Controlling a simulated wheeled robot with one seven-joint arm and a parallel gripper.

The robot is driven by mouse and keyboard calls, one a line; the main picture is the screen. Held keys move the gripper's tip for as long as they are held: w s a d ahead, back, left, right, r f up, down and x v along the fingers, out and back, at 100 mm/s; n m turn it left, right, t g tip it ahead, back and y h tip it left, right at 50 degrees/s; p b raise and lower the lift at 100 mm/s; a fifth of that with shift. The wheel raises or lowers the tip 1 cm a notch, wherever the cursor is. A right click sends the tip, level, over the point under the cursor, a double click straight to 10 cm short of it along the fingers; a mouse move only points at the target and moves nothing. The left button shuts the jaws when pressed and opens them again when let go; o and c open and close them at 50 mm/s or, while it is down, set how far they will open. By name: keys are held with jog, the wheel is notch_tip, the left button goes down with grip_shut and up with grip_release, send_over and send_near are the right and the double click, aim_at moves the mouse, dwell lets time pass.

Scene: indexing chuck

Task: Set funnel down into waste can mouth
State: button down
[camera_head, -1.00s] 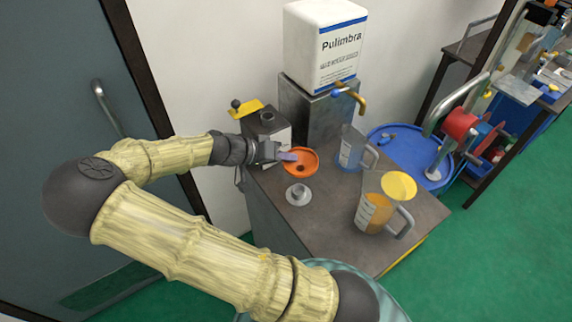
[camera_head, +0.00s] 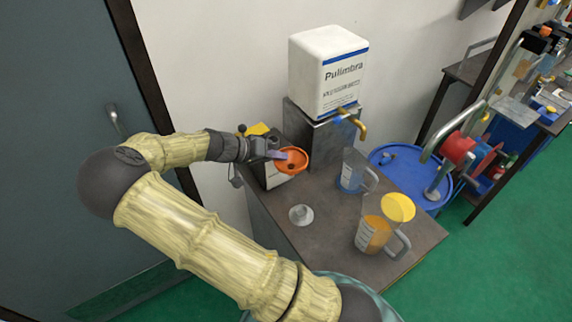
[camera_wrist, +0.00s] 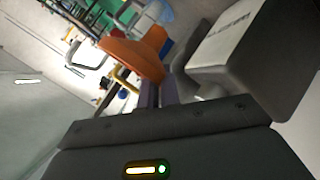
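The orange funnel (camera_head: 293,161) is in my gripper (camera_head: 279,155), which is shut on its rim side with purple-grey fingers. It also shows in the wrist view (camera_wrist: 133,57), tilted in the picture, with the fingers (camera_wrist: 155,93) at its edge. In the head view the funnel overlaps the upper part of a dark can with a white label (camera_head: 272,178), apparently the waste can. My gripper and the funnel hide the can's mouth there. In the wrist view the can's labelled side (camera_wrist: 225,38) is to the right of the funnel. I cannot tell whether they touch.
A grey flanged piece (camera_head: 301,215) stands on the dark bench (camera_head: 325,240). A white container (camera_head: 327,75) sits on a metal block behind.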

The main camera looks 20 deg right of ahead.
jog(key=w+r+p, duration=0.9)
jog(key=w+r, duration=0.1)
jog(key=w, duration=0.1)
jog(key=shift+w+a, duration=0.2)
jog(key=shift+a, duration=0.2)
jog(key=shift+f, duration=0.15)
jog(key=shift+f+b, duration=0.95)
jog(key=shift+f, duration=1.55)
jog(key=shift+b, duration=0.35)
jog(key=shift+f+b, duration=1.2)
jog(key=shift+f, duration=0.15)
